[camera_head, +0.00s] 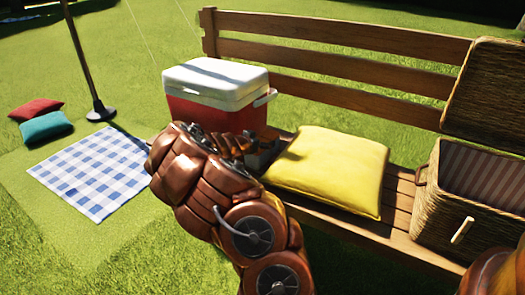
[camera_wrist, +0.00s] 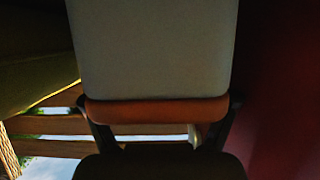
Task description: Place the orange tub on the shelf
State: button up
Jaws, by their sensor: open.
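My gripper (camera_wrist: 159,112) is open, with its two dark fingers on either side of an orange band (camera_wrist: 158,110) in the wrist view. The band runs along the edge of a large pale grey surface (camera_wrist: 158,48). This may be the orange tub, but I cannot tell for sure, nor whether the fingers touch it. In the head view my own arm covers most of the gripper, which is between the cooler and the yellow cushion at the bench. No orange tub is clearly visible there. I cannot make out a separate shelf.
The wooden bench (camera_head: 340,66) holds a red cooler with a white lid (camera_head: 215,80), a yellow cushion (camera_head: 330,168) and an open wicker basket (camera_head: 450,225). A checkered blanket (camera_head: 95,170), cushions (camera_head: 45,127) and a pole (camera_head: 82,55) are at left.

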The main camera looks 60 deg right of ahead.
jog(key=c, duration=1.5)
jog(key=shift+r, duration=0.1)
